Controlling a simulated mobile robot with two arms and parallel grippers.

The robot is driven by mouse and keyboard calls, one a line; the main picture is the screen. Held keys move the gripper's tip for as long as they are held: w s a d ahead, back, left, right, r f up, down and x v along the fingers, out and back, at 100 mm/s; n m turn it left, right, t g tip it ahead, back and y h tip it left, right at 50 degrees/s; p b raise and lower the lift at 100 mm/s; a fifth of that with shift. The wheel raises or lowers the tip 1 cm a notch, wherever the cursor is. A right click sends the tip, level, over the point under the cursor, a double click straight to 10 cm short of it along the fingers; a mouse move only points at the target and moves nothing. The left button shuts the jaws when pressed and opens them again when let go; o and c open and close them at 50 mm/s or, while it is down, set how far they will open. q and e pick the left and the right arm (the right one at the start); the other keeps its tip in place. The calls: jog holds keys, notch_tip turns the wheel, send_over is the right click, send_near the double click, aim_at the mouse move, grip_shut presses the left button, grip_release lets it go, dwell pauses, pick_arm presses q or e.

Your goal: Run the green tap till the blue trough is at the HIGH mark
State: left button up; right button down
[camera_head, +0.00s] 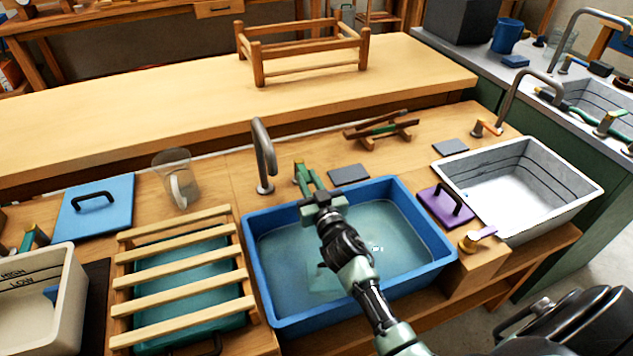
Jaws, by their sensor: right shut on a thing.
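The blue trough (253,262) stands at the front middle of the bench with clear water in it. I cannot make out a HIGH mark on its walls, and my arm covers part of it. The green tap (303,174) stands behind the trough's back rim. A grey curved spout (263,150) rises just to its left; I cannot tell whether water runs from it. My right gripper (318,195) reaches over the trough and is shut on the green tap's handle. My left gripper is not in view.
A slatted wooden rack (180,281) stands left of the trough. A cream trough (70,300) with HIGH and LOW lines is at far left. A purple lid (446,207) and a white trough (591,187) are to the right. A glass jug (176,180) stands behind the rack.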

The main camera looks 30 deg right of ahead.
jog(key=c, duration=1.3)
grip_release()
jog(key=s, duration=0.5)
jog(key=s+a, duration=0.1)
jog(key=s, duration=0.1)
jog(key=shift+s, duration=0.35)
jog(key=shift+r, duration=0.15)
